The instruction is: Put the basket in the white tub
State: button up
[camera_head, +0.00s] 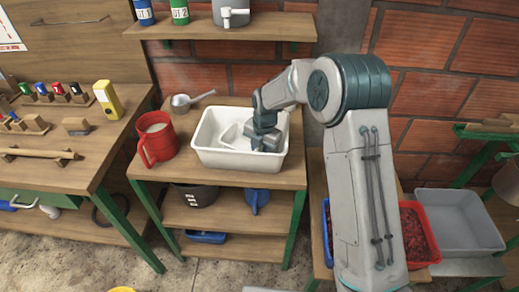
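The white tub (240,160) stands on the top of the wooden stand, at the middle left. My gripper (265,143) is lowered into the right part of the tub, pointing down. Its fingertips are too small and too dark to tell whether they are open or shut. A pale shape (231,133) lies inside the tub, left of my gripper. I cannot tell whether it is the basket or part of the tub. No other thing in view is clearly the basket; part of the tub's inside is hidden by my gripper.
A red jug (157,140) stands close to the tub's left, with a metal scoop (188,100) behind. A shelf (260,27) with tins hangs above. Right of my arm are a red crate (414,262) of red fruit and a grey tub (456,220).

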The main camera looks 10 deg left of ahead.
notch_tip(320, 180, up, 12)
jog(key=d, duration=0.1)
jog(key=shift+s+d+r, duration=0.2)
jog(key=shift+s+d, duration=0.05)
jog(key=shift+s, duration=0.05)
jog(key=s+d+r+m+t+h, duration=0.1)
jog(key=s+d+r+m, duration=0.3)
jog(key=s+d+m, duration=0.4)
jog(key=s+d+r+m, duration=0.4)
jog(key=s+d+m, duration=0.25)
jog(key=m, duration=0.25)
jog(key=s+d+f+m, duration=0.1)
jog(key=s+d+m, duration=0.2)
jog(key=s+m, duration=0.4)
jog(key=s+d+f+m+t, duration=0.1)
jog(key=s+d+m, duration=0.3)
jog(key=s+m, duration=0.2)
jog(key=shift+s+d+m, duration=0.3)
jog(key=shift+s+m, duration=0.1)
jog(key=shift+m, duration=0.6)
